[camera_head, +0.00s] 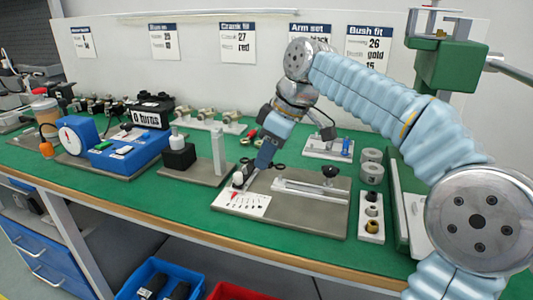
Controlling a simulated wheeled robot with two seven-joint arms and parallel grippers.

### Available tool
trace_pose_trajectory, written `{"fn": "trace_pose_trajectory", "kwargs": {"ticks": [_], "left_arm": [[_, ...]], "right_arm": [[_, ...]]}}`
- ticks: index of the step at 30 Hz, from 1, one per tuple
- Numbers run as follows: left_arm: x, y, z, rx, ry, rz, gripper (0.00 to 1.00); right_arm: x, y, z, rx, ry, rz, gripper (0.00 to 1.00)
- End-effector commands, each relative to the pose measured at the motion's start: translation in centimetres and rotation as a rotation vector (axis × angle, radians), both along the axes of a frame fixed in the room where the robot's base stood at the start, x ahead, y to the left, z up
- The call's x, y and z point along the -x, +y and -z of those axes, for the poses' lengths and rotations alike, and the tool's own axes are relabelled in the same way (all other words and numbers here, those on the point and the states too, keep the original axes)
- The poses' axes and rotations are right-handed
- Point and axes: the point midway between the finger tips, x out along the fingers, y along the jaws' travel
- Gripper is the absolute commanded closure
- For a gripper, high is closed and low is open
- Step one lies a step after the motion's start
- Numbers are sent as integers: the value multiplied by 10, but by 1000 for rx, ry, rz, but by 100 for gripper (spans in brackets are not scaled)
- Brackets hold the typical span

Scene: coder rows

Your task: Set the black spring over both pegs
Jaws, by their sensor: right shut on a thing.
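My right gripper (248,176) reaches down from the light blue sleeved arm to the left part of a grey base plate (318,223). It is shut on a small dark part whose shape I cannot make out. A dark-topped post (237,181) stands close to the fingertips, beside a white scale with red marks (242,204). I cannot tell whether they touch. Another post with a black knob (330,172) stands at the plate's back right. The black spring and the two pegs cannot be clearly told apart at this size. My left gripper is out of view.
A light bar (310,190) lies across the plate. A slim upright post (218,152) and a blue device (130,150) stand left. Green bench shows in front.

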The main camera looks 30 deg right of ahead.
Motion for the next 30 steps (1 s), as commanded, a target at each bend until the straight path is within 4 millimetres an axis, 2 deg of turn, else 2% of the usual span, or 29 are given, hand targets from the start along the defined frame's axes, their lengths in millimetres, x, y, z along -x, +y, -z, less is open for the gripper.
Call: {"fn": "trace_pose_trajectory", "kwargs": {"ticks": [30], "left_arm": [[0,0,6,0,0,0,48]], "right_arm": [[0,0,12,0,0,0,100]]}}
